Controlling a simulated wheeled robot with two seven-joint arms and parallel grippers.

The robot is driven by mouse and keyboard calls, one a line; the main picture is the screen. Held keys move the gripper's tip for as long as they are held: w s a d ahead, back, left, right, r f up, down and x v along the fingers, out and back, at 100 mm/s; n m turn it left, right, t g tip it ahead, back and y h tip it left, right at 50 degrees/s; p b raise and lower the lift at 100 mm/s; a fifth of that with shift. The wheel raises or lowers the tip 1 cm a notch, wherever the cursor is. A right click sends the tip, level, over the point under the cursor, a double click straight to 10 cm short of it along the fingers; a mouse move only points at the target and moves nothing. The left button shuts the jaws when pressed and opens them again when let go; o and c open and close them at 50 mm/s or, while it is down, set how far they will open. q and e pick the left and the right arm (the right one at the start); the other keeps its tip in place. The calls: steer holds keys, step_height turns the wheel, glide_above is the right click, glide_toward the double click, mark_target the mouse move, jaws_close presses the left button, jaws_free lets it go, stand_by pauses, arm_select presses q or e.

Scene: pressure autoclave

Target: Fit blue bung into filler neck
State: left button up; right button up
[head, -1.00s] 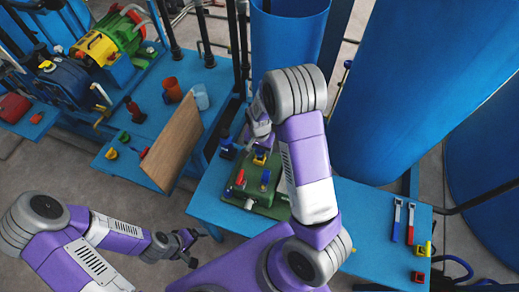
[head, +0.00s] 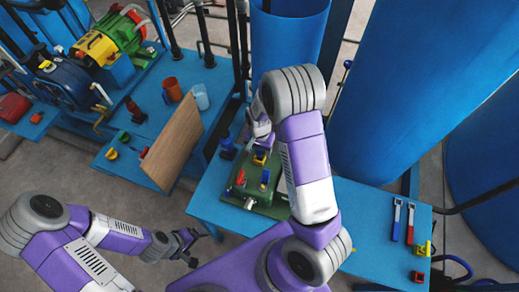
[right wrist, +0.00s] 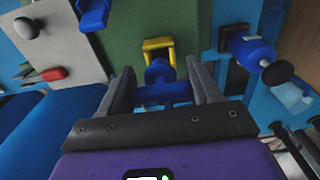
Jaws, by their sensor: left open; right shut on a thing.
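My right gripper (right wrist: 162,88) is shut on a blue piece (right wrist: 158,72), which I take to be the blue bung. A blue crossbar shows between its fingers. Just beyond it, a yellow square-ended piece (right wrist: 158,44) stands against the green panel (right wrist: 125,35); whether the two touch, I cannot tell. In the head view the green panel (head: 262,207) lies on the blue bench, and my right arm hides most of the gripper and the bung. I cannot make out the filler neck's opening. My left gripper (head: 192,246) is open and empty, low in front of the bench.
Beside the panel stands a blue fitting with a black knob (right wrist: 252,50). The panel carries a red handle (head: 241,177) and a blue handle (head: 264,177). A wooden board (head: 172,143) leans to the left. Large blue tanks (head: 410,80) rise at the right.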

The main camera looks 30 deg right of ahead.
mark_target(260, 152)
steer(key=shift+f+b, duration=1.5)
steer(key=shift+f, duration=0.45)
steer(key=o, duration=1.2)
steer(key=shift+c, duration=0.2)
step_height(260, 152, up, 8)
steer(key=shift+f+p, duration=0.15)
steer(key=shift+p, duration=0.45)
